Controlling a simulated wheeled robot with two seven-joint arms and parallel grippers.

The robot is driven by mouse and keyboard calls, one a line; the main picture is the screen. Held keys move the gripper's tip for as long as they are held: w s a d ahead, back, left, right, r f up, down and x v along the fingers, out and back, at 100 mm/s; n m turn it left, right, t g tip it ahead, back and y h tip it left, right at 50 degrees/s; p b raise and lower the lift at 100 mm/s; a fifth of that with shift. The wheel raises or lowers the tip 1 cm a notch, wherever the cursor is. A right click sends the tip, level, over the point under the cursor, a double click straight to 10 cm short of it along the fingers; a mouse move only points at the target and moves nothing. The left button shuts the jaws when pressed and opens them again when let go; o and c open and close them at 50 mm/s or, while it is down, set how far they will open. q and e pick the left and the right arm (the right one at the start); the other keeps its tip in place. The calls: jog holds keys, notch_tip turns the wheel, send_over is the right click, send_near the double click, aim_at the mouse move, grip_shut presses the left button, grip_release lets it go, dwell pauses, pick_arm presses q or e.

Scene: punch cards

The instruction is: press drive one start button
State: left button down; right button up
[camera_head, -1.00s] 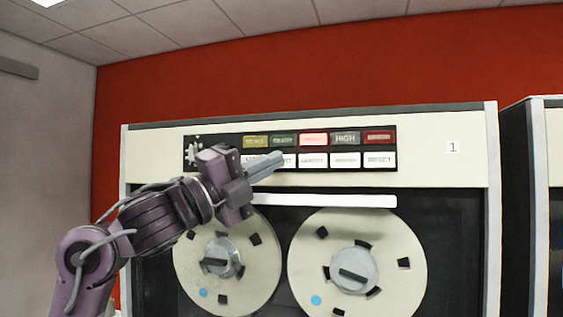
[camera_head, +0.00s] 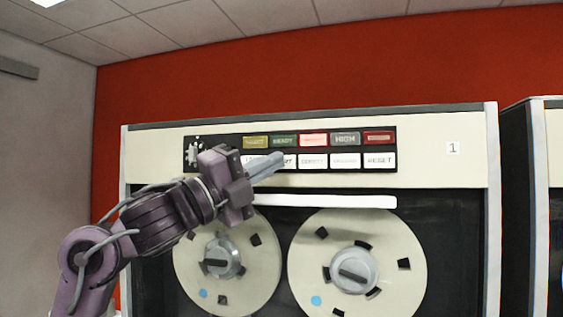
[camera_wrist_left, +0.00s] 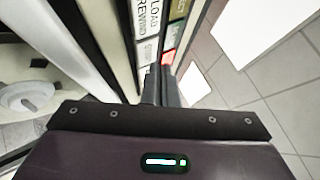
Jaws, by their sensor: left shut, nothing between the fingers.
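Tape drive one (camera_head: 320,116) is a cream cabinet marked 1, with a black button panel across its upper front. The start button (camera_head: 289,161) is a white key in the lower row, partly hidden behind my fingers; only the end of its label shows. A white key that seems to be the start button (camera_wrist_left: 148,50) lies just ahead of my fingers in the left wrist view. My left gripper (camera_head: 281,158) is shut and empty, its fingertips at or close to this key. I cannot tell whether they touch it. My right gripper is out of view.
Coloured indicators (camera_head: 313,140) sit above the white keys, and a reset key (camera_head: 380,160) is at the right end. A white bar (camera_head: 325,201) and two tape reels (camera_head: 400,240) are below the panel. Another cabinet (camera_head: 545,200) stands at the right.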

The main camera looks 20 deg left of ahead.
pick_arm(q)
jog(key=shift+w, duration=0.3)
jog(key=shift+w, duration=0.5)
dwell(0.7)
jog(key=shift+s, duration=0.95)
jog(key=shift+s, duration=0.1)
jog(key=s+b, duration=0.1)
jog(key=s, duration=0.3)
jog(key=shift+s+a, duration=0.1)
jog(key=shift+s, duration=0.3)
dwell(0.6)
